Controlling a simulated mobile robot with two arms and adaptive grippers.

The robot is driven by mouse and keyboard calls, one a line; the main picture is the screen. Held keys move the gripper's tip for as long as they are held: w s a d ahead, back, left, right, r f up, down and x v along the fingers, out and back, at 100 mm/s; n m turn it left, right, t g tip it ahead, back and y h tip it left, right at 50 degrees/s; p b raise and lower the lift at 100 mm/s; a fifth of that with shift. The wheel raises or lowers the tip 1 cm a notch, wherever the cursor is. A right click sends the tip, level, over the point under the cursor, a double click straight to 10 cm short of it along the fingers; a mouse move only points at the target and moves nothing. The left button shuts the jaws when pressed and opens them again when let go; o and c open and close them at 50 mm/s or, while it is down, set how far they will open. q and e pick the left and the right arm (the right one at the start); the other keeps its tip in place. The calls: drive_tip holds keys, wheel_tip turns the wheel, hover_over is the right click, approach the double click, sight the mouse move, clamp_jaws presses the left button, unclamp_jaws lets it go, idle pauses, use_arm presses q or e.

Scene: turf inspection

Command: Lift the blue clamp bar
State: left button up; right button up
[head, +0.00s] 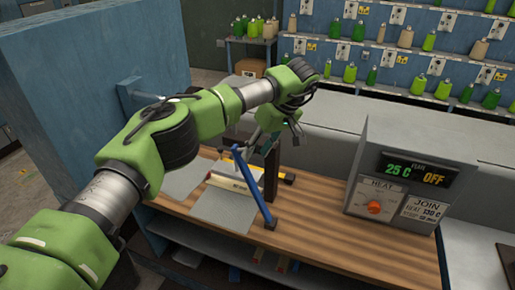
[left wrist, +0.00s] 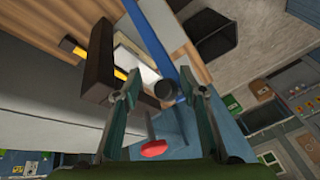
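The blue clamp bar (head: 254,187) slants over a workpiece on the wooden bench, its lower end near the bench's front. It also shows in the left wrist view (left wrist: 152,38), running down between the fingers. My left gripper (head: 257,140) is above the bar's raised end, beside a dark upright post (head: 271,172). In the left wrist view my left gripper (left wrist: 163,100) has its fingers apart, with a round dark end and a red knob (left wrist: 152,148) showing between or beyond them. I cannot tell whether a finger touches the bar. My right gripper is in neither view.
A grey heater box (head: 405,180) reading 25 C and OFF stands at the bench's right. Grey sheets (head: 225,207) lie under and beside the clamp. A blue wall panel (head: 90,80) is at the left. Shelves of green bottles stand behind. The bench front (head: 320,235) is clear.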

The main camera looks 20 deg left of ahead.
use_arm(q)
drive_tip(key=shift+s+a+r, duration=0.1)
drive_tip(key=shift+s+r, duration=0.1)
drive_tip(key=v, duration=1.2)
